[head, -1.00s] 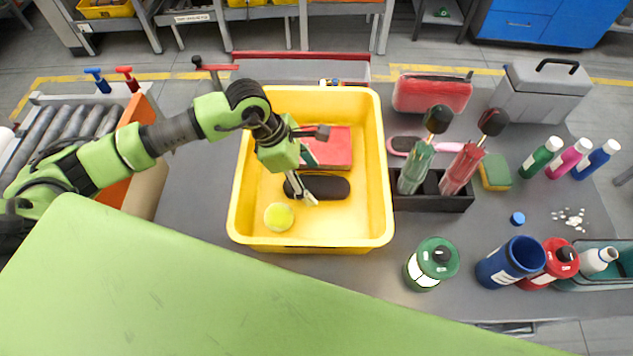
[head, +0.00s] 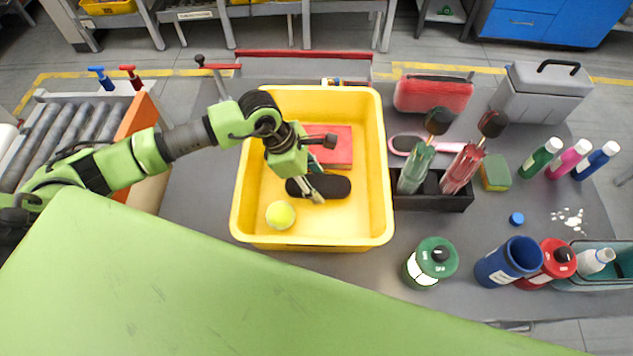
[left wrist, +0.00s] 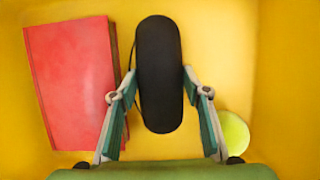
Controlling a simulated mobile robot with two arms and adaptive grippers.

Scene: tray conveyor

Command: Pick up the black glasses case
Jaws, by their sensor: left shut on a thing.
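The black glasses case (head: 338,187) is a dark, rounded, elongated shape in the yellow tray (head: 240,205). It also shows in the left wrist view (left wrist: 159,45), between my fingers. My left gripper (head: 317,194) reaches down into the tray and is shut on the case across its narrow width. In the left wrist view the fingertips (left wrist: 160,78) sit on its two long sides. The case looks to be at the tray floor; I cannot tell whether there is a gap under it. My right gripper is not in view.
A red book (head: 340,150) lies behind the case in the tray, and a tennis ball (head: 280,214) lies in front. The tray walls surround them. A black holder (head: 455,203) with two bottles stands right of the tray. A green canister (head: 432,262) stands at the front right.

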